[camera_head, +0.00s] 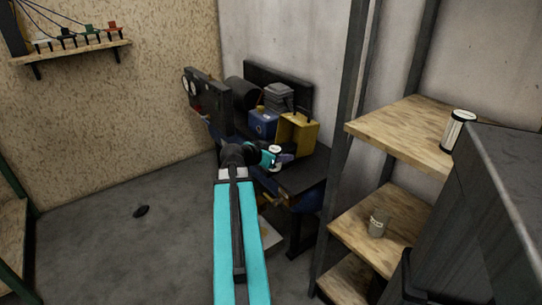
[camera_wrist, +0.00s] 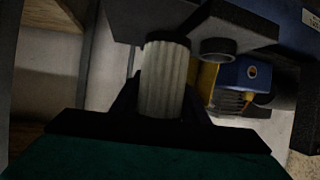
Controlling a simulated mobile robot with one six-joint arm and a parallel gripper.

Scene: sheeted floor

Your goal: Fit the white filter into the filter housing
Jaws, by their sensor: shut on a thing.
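My gripper (camera_head: 277,160) is shut on a white pleated cylindrical filter (camera_wrist: 163,80); in the wrist view the filter stands between the two dark fingers (camera_wrist: 163,105). In the head view the filter (camera_head: 275,149) shows as a small white spot in front of the machine. The filter's dark end cap is close to the underside of a dark plate (camera_wrist: 200,20); I cannot tell whether they touch. A round dark ring (camera_wrist: 217,51) sticks out from that plate, right of the filter. It may be the filter housing, but I cannot tell for sure.
A machine with a blue unit (camera_head: 262,123) and a yellow plate (camera_head: 298,133) stands by the wall. A white cylinder with a dark top (camera_head: 457,131) is on the upper wooden shelf at right; a pale container (camera_head: 377,223) is below. A small dark object (camera_head: 141,211) lies on open floor.

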